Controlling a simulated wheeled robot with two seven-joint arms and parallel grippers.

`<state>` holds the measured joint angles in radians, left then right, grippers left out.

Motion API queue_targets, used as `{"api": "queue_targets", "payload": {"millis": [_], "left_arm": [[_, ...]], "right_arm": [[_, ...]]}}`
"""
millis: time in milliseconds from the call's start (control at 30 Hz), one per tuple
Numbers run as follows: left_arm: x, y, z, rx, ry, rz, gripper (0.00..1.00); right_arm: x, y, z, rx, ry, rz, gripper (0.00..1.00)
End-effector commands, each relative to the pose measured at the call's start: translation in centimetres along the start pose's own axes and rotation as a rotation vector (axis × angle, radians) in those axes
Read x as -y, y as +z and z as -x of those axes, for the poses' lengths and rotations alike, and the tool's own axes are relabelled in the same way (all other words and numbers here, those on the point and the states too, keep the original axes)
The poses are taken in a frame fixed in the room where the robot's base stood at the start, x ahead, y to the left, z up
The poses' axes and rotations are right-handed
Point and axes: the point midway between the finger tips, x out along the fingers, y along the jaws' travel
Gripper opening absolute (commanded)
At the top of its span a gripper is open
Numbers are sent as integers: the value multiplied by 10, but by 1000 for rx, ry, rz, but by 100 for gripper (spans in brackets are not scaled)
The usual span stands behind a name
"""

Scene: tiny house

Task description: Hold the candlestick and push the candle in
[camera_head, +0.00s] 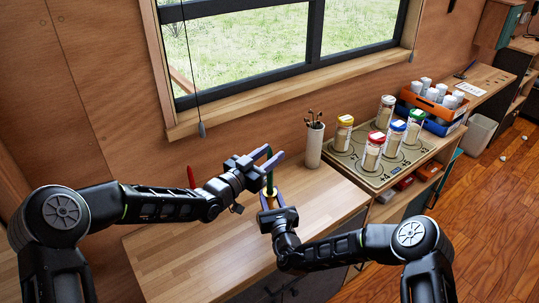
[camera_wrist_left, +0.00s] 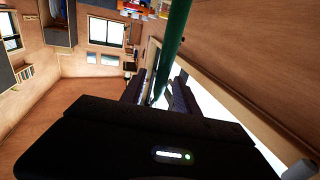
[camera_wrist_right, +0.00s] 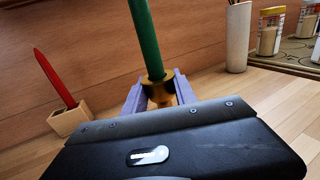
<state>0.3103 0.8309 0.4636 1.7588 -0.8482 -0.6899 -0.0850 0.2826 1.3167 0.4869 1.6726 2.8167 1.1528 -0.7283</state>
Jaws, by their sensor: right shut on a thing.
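The green candle (camera_head: 269,172) stands nearly upright above the desk, and its lower end meets the top of the brass candlestick (camera_wrist_right: 160,88). How deep it sits in the cup cannot be told. My right gripper (camera_wrist_right: 160,96) is shut on the candlestick, with a purple finger on each side. In the head view my right gripper (camera_head: 271,203) is low, near the desk. My left gripper (camera_head: 272,159) is higher, at the upper part of the candle. In the left wrist view its fingers (camera_wrist_left: 157,90) stand apart on either side of the candle (camera_wrist_left: 176,35).
A red candle (camera_wrist_right: 55,78) stands in a wooden block (camera_wrist_right: 69,119) to the left. A white cup (camera_head: 313,147) with thin sticks stands to the right, beside a board (camera_head: 345,162) of several jars. The desk's left part (camera_head: 165,255) is clear. The window sill (camera_head: 290,78) is behind.

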Motion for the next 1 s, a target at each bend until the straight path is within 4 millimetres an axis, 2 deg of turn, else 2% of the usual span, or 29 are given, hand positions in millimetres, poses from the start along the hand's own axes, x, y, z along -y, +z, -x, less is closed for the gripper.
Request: {"api": "queue_targets", "payload": {"millis": [267,433,567,800,1000], "left_arm": [[0,0,1,0,0,0,37],[1,0,14,2,-2,-1,37],[2,0,35,3,-3,0,37],[1,0,86,1,-2,-2,37],[1,0,114,1,-1,-2,37]], "right_arm": [[0,0,0,0,0,-1,0],[0,0,0,0,0,-1,0],[0,0,0,0,0,-1,0],[0,0,0,0,0,-1,0],[0,0,0,0,0,-1,0]]}}
